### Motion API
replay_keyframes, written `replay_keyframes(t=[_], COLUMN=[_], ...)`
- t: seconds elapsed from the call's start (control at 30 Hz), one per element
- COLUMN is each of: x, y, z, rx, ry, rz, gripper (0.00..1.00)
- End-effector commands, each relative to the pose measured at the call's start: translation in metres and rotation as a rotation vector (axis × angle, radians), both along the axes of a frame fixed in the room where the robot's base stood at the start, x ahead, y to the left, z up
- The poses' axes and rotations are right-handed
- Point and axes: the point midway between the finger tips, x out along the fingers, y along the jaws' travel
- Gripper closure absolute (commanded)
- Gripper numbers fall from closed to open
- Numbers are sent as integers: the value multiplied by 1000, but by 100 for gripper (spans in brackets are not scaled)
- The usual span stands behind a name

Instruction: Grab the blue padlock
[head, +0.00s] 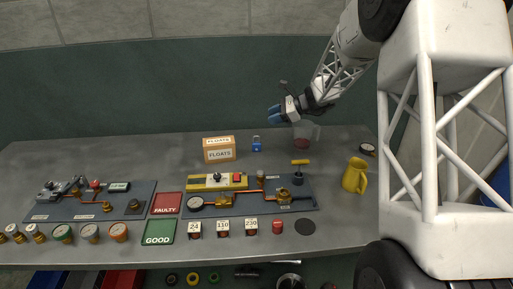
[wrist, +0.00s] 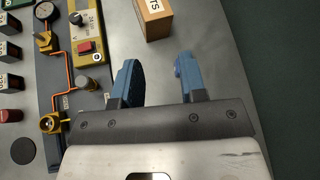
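The blue padlock (head: 256,145) stands on the grey table, just right of the FLOATS box, in the head view. My gripper (head: 273,113) is above the table, a little up and to the right of the padlock in the picture, and apart from it. In the wrist view my gripper (wrist: 157,76) has its two blue fingers spread, with only bare table between them.
The FLOATS box (head: 219,150) is left of the padlock. A clear container (head: 305,134) stands to its right, beneath my wrist. In front lie a board (head: 310,206) with gauge and valves, and a yellow jug (head: 355,175). A green wall (head: 150,95) rises behind.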

Motion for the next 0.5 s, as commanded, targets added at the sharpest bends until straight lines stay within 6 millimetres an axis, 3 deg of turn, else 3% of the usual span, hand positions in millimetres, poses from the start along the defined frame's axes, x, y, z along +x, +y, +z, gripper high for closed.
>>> replay_keyframes(t=[0.2, 0.5], x=[39, 53], y=[-10, -14], z=[-24, -32], rx=[92, 131], ry=[54, 75], rz=[-77, -107], gripper=[62, 62])
